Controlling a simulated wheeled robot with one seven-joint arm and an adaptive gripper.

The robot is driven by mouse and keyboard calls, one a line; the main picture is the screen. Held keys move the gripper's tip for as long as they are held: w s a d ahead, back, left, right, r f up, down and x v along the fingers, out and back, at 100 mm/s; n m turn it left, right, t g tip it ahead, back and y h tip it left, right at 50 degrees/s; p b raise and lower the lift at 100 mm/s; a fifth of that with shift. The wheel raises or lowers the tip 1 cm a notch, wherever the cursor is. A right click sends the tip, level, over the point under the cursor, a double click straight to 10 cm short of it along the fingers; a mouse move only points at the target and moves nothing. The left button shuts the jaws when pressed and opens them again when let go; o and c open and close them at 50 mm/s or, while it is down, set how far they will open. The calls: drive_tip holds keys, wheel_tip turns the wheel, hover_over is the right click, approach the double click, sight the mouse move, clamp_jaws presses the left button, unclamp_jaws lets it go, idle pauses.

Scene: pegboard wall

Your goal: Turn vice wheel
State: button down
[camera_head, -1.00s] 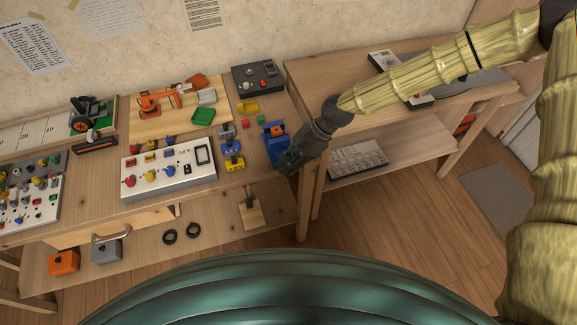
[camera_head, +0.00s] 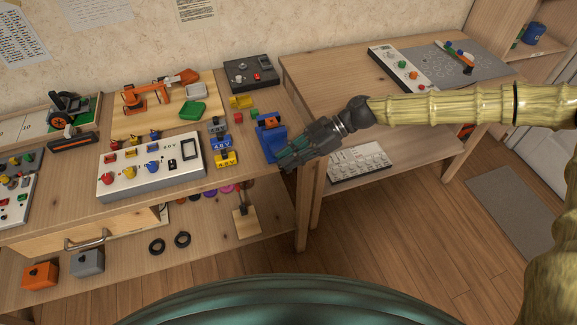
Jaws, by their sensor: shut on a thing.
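The blue vice (camera_head: 268,146) stands at the right front edge of the left workbench, with an orange piece (camera_head: 267,122) at its top. My gripper (camera_head: 284,160) comes in from the right at the vice's front side, fingers pointing left and slightly down. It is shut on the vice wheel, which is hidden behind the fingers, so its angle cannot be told.
Left of the vice are small blue and yellow blocks (camera_head: 225,158) and a white control panel (camera_head: 151,165). A dark box (camera_head: 251,72) stands behind. A second workbench (camera_head: 330,75) is to the right, with a white keyboard-like panel (camera_head: 360,161) on its lower shelf.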

drive_tip(key=shift+w+d+f+g+y+b, duration=0.15)
drive_tip(key=shift+y+b, duration=0.35)
drive_tip(key=shift+b, duration=0.95)
drive_tip(key=shift+s+f+g+y+b, duration=0.1)
drive_tip(key=shift+f+g+y+b, duration=0.3)
drive_tip(key=shift+b, duration=1.05)
drive_tip(key=shift+w+d+f+t+y+b, duration=0.1)
drive_tip(key=shift+y+b, duration=0.5)
drive_tip(key=shift+b, duration=0.85)
drive_tip(key=y+b, duration=0.1)
drive_tip(key=b, duration=0.2)
drive_tip(key=shift+r+g, duration=0.15)
drive_tip(key=shift+g, duration=0.1)
drive_tip(key=shift+d+r+y+b, duration=0.1)
drive_tip(key=shift+r+y+b, duration=0.1)
drive_tip(key=shift+y+b, duration=0.55)
drive_tip(key=shift+h, duration=0.25)
drive_tip(key=c, duration=1.7)
unclamp_jaws()
drive_tip(key=shift+d, duration=0.1)
drive_tip(key=v, duration=1.2)
